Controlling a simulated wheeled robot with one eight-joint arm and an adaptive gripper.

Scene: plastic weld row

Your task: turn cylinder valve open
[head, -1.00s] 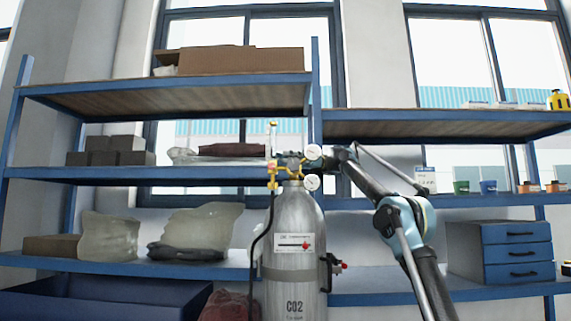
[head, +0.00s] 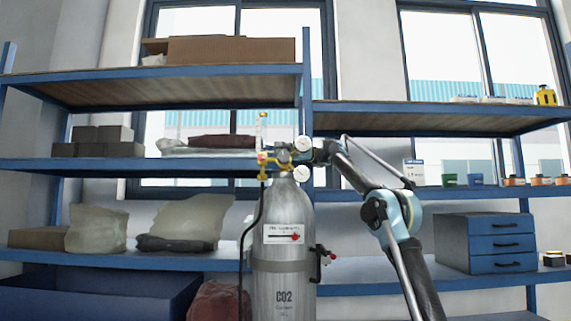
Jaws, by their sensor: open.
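A grey CO2 cylinder (head: 283,222) stands upright in the middle of the head view, in front of the shelving. On its top are the brass valve and regulator fittings (head: 270,160), with two round white gauges, an upper gauge (head: 303,143) and a lower gauge (head: 301,174). My arm reaches in from the lower right. My gripper (head: 316,155) is open at the cylinder's top, beside the gauges and just right of the valve. It is small and dark here, and I cannot tell whether it touches the valve. The valve's handwheel is not clearly visible.
Blue shelving (head: 180,168) stands behind the cylinder, with boxes and bagged goods. A blue drawer cabinet (head: 488,243) is on the right. A black hose (head: 246,240) hangs along the cylinder's left side.

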